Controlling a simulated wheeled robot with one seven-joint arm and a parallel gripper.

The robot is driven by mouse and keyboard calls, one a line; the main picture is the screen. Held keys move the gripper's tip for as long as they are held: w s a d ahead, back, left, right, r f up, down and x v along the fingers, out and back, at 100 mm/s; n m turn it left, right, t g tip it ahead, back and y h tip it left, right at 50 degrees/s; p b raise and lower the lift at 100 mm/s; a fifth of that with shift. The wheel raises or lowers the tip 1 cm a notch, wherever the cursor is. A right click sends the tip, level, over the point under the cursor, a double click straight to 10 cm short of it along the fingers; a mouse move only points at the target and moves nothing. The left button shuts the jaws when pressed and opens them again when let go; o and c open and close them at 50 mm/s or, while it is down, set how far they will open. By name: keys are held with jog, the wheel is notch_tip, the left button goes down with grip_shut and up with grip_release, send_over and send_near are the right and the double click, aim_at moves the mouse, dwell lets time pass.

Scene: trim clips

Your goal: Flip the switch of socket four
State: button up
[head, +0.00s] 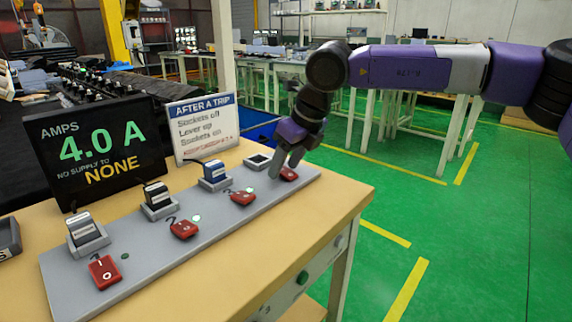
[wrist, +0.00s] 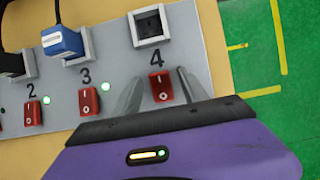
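The red rocker switch of socket four (head: 289,174) is at the far right end of the grey strip (head: 215,228). In the wrist view the switch (wrist: 161,87) shows a white I above an O, under the printed 4. Its socket (wrist: 149,26) is empty. My gripper (head: 285,167) points down at this switch. In the wrist view my gripper (wrist: 161,75) is open, with one finger on each side of the switch and nothing held. I cannot tell whether a finger touches it. Any lamp beside switch four is hidden by the right finger.
Switches three (head: 242,198) and two (head: 184,229) have lit lamps; switch one (head: 105,272) has a dark lamp. Plugs stand in those sockets. A sign (head: 204,128) stands behind the strip. Green floor lies right.

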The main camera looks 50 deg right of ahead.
jog(key=p+v, duration=0.3)
jog(key=v, duration=0.4)
jog(key=shift+s+r, duration=0.15)
jog(key=shift+r, duration=0.2)
dwell(0.4)
